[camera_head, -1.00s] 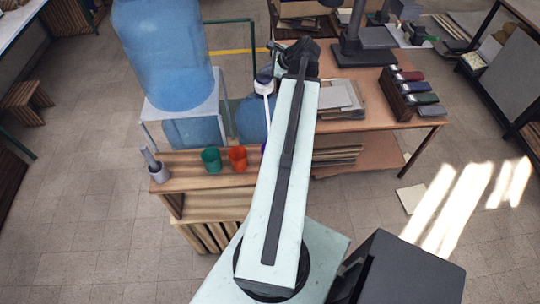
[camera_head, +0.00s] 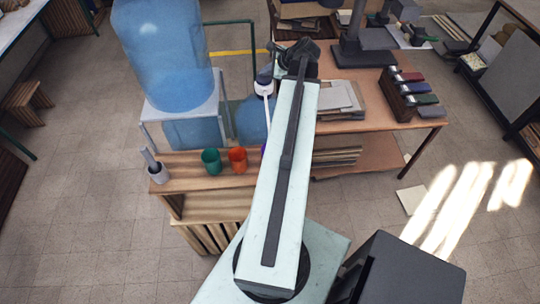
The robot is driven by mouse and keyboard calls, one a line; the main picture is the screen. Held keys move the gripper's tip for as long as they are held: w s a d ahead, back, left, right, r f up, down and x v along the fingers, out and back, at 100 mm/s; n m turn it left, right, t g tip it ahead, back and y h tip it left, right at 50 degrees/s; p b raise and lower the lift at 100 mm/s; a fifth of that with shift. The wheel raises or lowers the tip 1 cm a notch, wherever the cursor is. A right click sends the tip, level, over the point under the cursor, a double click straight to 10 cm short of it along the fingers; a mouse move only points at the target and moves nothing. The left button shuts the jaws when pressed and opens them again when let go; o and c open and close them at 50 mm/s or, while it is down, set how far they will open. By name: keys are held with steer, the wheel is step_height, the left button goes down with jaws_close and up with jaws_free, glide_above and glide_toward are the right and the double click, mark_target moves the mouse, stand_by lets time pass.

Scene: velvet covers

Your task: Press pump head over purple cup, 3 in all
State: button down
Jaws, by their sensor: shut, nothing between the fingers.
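The white pump head (camera_head: 264,88) stands left of my arm, with a thin white stem below it. My dark gripper (camera_head: 278,60) is at the arm's far end, just above and right of the pump head in the picture. It is shut and empty; its fingertips are small and partly hidden, and I cannot tell whether they touch the pump. Only a sliver of the purple cup (camera_head: 263,149) shows at the left edge of my arm, on the wooden shelf. The rest of it is hidden behind the arm.
A green cup (camera_head: 211,161) and an orange cup (camera_head: 238,160) stand on the wooden shelf (camera_head: 190,183), left of the purple one. A grey mortar with pestle (camera_head: 157,170) is at its left end. A large blue water bottle (camera_head: 165,55) rises behind. A brown table (camera_head: 365,125) is at right.

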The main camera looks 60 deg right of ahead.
mark_target(266, 78)
step_height(266, 78, up, 6)
steer(key=p, duration=0.6)
steer(key=shift+r, duration=0.1)
stand_by(0.6)
steer(key=shift+f, duration=0.2)
